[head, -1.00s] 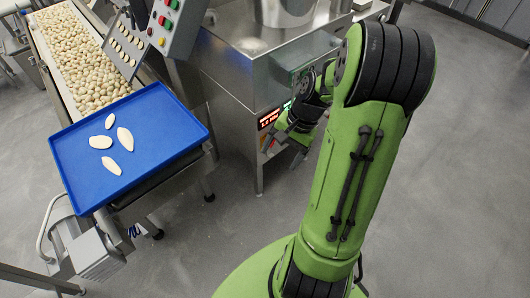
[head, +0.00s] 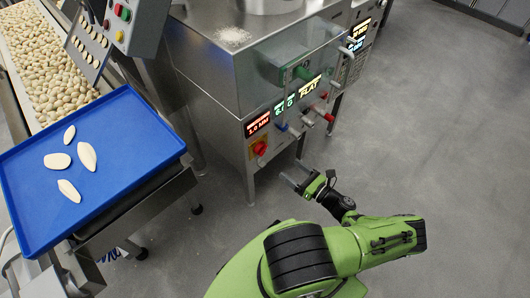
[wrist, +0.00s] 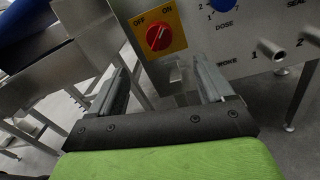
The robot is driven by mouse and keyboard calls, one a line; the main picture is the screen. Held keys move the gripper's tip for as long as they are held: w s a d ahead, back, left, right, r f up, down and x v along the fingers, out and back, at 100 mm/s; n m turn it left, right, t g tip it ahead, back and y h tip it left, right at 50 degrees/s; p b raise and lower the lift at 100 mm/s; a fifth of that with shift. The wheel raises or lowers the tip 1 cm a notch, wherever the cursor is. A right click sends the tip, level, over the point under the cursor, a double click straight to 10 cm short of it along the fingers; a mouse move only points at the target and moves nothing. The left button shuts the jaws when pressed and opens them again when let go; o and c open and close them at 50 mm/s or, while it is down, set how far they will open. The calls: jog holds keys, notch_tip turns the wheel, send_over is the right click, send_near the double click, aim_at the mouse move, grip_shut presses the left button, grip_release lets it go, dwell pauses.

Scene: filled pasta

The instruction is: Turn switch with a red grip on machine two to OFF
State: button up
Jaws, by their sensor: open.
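A rotary switch with a red grip (wrist: 158,37) sits on a yellow plate (wrist: 175,47) marked OFF and ON. It is ahead of my gripper in the wrist view, a little above the space between the fingers; its exact setting is hard to read. In the head view the red grip (head: 260,148) is at the lower left of the steel machine's (head: 215,100) front panel. My gripper (head: 292,173) is below and right of it in that view, apart from the machine. The two fingers are spread and empty in the wrist view (wrist: 162,70).
A blue knob (wrist: 222,4) marked DOSE and a metal peg (wrist: 270,50) are right of the switch. Lit displays (head: 310,87) and a red-tipped lever (head: 323,114) are on the panel. A blue tray (head: 120,135) with dough pieces stands left. Floor at right is clear.

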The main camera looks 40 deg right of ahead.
aim_at(262, 149)
jog(key=w+a+b, duration=0.1)
jog(key=w, duration=1.2)
jog(key=shift+a+b, duration=0.15)
jog(key=shift+b, duration=0.2)
jog(key=shift+s, duration=0.1)
jog(key=c, duration=1)
jog(key=shift+c, duration=0.2)
jog(key=shift+n, duration=0.3)
jog(key=shift+a+n+g+h, duration=0.1)
jog(key=shift+n+g+h, duration=0.15)
jog(key=shift+n, duration=3.9)
jog(key=shift+a+n+g+h, duration=0.15)
jog(key=shift+n+h, duration=0.1)
jog(key=shift+n, duration=3.9)
jog(key=shift+d, duration=0.1)
